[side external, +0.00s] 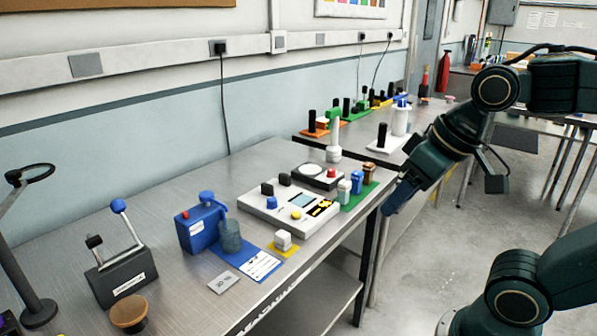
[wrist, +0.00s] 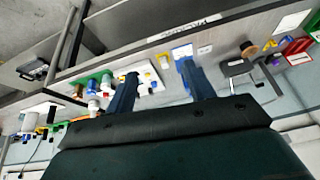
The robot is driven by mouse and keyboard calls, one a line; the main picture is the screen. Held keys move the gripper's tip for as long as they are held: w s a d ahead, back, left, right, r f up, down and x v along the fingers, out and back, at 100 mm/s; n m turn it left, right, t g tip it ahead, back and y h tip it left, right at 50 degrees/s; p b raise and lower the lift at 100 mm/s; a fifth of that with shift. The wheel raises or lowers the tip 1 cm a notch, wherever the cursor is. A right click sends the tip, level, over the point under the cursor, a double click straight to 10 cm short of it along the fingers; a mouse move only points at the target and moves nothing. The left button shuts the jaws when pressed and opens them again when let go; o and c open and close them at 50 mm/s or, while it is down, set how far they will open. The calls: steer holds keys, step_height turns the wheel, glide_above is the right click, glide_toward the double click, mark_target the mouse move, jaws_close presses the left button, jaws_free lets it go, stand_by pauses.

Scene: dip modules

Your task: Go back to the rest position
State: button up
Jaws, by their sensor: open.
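My gripper (side external: 398,200) hangs in the air off the front edge of the metal bench (side external: 150,190) in the side view, its blue fingers pointing down and left. In the wrist view my gripper (wrist: 158,82) shows two blue fingers spread well apart. Nothing is between them; the bench items seen past them lie farther off.
A blue box (side external: 200,228), a grey lever unit (side external: 122,275) and a brown round knob (side external: 128,312) stand on the bench to the left. A green tray (side external: 362,193) holds small bottles near the front edge. A white bottle (side external: 401,118) stands farther back. Open floor lies right of the bench.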

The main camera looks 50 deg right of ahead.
steer(key=shift+s+d+f+n, duration=0.1)
steer(key=shift+s+f+n, duration=0.15)
steer(key=shift+s, duration=0.2)
steer(key=shift+s+d+f+n, duration=0.15)
steer(key=shift+s+n, duration=0.1)
steer(key=shift+s, duration=0.2)
stand_by(0.7)
